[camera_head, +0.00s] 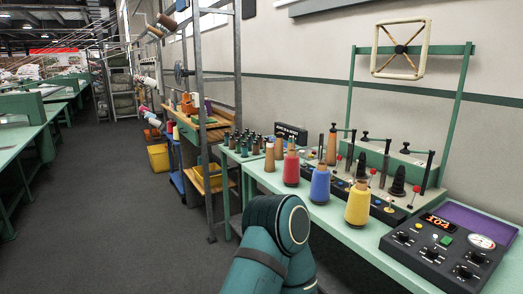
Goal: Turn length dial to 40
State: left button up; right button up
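A black control box (438,262) sits at the right end of the green table. Its sloped top carries several dark knobs (430,253), a green button (446,240), a round white gauge (481,241) and a lit red-orange display (439,221). The labels are too small to read, so I cannot tell which knob is the length dial or where it points. Neither gripper is in view. A teal link of my own arm shows at the bottom centre, left of the table and apart from the box.
Red (291,170), blue (320,186) and yellow (358,204) thread cones stand on the green table (345,232) left of the box. Behind them are posts with ball-topped levers and a green frame (465,105). A purple tray (480,220) lies behind the box. The left aisle floor is clear.

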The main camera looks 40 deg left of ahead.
aim_at(403, 236)
jog(key=i+j+u, duration=0.1)
jog(key=j+u, duration=0.25)
jog(key=i+j+u, duration=0.15)
jog(key=j+u, duration=0.15)
jog(key=i+j+u, duration=0.15)
jog(key=j+u, duration=0.2)
